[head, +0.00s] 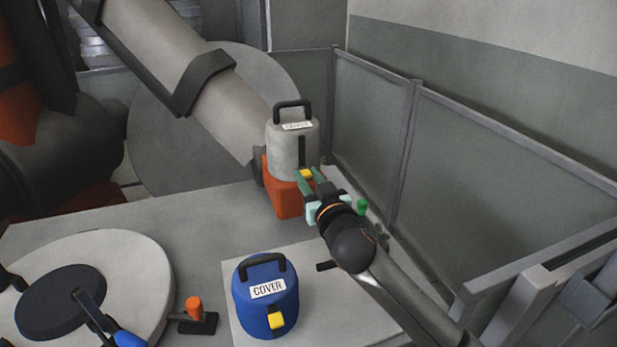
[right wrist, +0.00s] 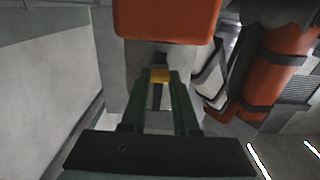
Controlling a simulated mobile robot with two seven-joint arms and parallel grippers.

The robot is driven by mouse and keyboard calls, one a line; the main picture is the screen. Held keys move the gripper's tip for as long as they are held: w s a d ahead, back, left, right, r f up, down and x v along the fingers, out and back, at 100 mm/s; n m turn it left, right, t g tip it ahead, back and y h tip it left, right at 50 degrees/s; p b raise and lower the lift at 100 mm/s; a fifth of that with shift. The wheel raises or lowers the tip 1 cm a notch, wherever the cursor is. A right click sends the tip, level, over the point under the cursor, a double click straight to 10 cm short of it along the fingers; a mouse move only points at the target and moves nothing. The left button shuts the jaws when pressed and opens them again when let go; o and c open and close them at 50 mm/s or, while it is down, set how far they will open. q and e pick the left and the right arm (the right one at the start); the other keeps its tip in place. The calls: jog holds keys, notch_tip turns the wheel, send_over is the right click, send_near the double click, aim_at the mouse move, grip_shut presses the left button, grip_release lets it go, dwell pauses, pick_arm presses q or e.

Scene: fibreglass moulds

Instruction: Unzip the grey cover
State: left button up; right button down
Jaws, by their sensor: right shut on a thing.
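The grey cover (head: 284,143) stands upright on an orange block (head: 281,192) at the back of the table. It has a black handle on top, a white label and a dark zip line down its front. Its yellow zip pull (head: 306,174) is at the lower end of that line. My right gripper (head: 308,178) is shut on the yellow pull, which also shows between its fingers in the right wrist view (right wrist: 160,75). The fingers hide part of the pull. My left gripper is not in view.
A blue cover (head: 262,300) with a yellow pull stands on a pale board in front. A round disc (head: 140,262) and a small orange-handled tool (head: 194,308) lie left of it. Framed panels (head: 370,130) close off the right and back.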

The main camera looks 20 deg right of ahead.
aim_at(301, 136)
notch_tip(301, 136, up, 7)
jog(key=p, duration=0.6)
jog(key=shift+r, duration=0.2)
jog(key=c, duration=0.6)
grip_release()
jog(key=shift+c, duration=0.2)
jog(key=s+b, duration=0.1)
jog(key=s, duration=1.1)
jog(key=shift+s+d+b, duration=0.2)
jog(key=shift+s+b, duration=0.05)
jog(key=shift+b, duration=0.05)
